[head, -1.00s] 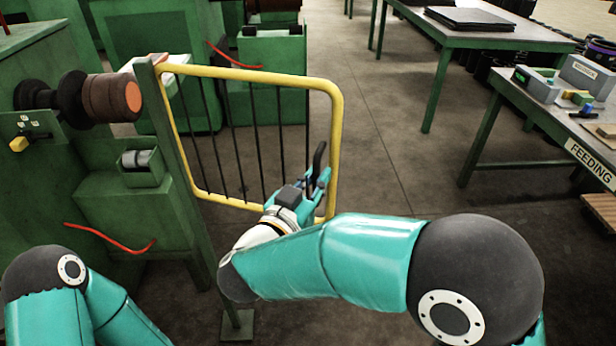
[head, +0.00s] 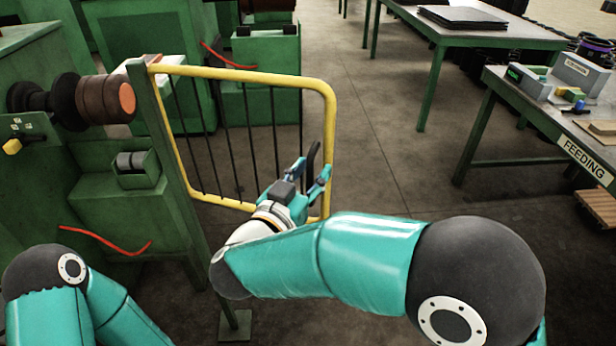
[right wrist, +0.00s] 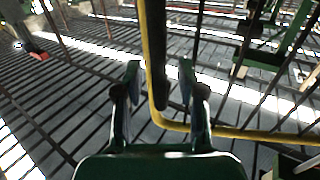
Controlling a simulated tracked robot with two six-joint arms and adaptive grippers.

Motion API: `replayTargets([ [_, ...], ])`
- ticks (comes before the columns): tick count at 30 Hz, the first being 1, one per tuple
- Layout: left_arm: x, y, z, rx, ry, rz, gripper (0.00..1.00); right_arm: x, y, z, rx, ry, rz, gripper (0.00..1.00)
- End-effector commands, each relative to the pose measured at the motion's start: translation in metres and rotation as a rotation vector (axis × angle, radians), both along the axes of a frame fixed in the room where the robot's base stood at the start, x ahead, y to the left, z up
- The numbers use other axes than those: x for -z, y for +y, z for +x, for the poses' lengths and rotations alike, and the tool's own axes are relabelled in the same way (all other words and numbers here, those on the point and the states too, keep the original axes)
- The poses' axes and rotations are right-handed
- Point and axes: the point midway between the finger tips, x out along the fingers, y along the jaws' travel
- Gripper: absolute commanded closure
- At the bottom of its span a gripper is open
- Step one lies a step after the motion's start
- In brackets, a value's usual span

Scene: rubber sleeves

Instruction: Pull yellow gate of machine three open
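The yellow gate (head: 240,74) is a tube frame with thin black bars, beside a green post (head: 172,150) at its left. A black handle (head: 313,158) stands at its right upright. My right gripper (head: 311,174) is at this handle, near the gate's lower right corner. In the right wrist view my right gripper (right wrist: 162,82) is open, its fingers on either side of the black handle (right wrist: 158,85) and the yellow upright (right wrist: 145,45). Gaps show between the fingers and the handle. My left arm shows at the lower left, but its gripper is out of view.
A green machine (head: 95,195) with a brown roller (head: 105,98) stands left of the gate. A table marked FEEDING (head: 510,90) stands at the right, another table (head: 475,32) behind it. Bare floor (head: 385,170) lies between the gate and the tables.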

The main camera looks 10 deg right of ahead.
Motion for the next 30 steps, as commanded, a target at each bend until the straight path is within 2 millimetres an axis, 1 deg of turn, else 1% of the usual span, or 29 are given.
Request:
replayTargets([
  [1,0.0,0.0,0.0,0.0,0.0,0.0,1.0,-0.008,0.0,0.0,-0.001,-0.004,0.005,0.61],
  [9,0.0,0.0,0.0,0.0,0.0,0.0,1.0,-0.057,0.0,0.0,0.0,-0.004,0.005,0.61],
  [12,0.0,0.0,0.0,0.0,0.0,0.0,1.0,-0.072,0.0,0.001,-0.001,-0.003,0.005,0.61],
  [15,0.0,0.0,0.0,0.0,0.0,0.0,1.0,-0.082,0.001,0.001,0.0,-0.001,0.002,0.61],
  [19,0.0,0.0,0.0,0.0,0.0,0.0,1.0,-0.088,0.0,0.001,0.0,0.0,0.002,0.61],
  [30,0.001,0.0,0.0,0.0,0.0,0.0,1.0,-0.088,0.0,0.001,0.0,0.001,0.001,0.61],
])
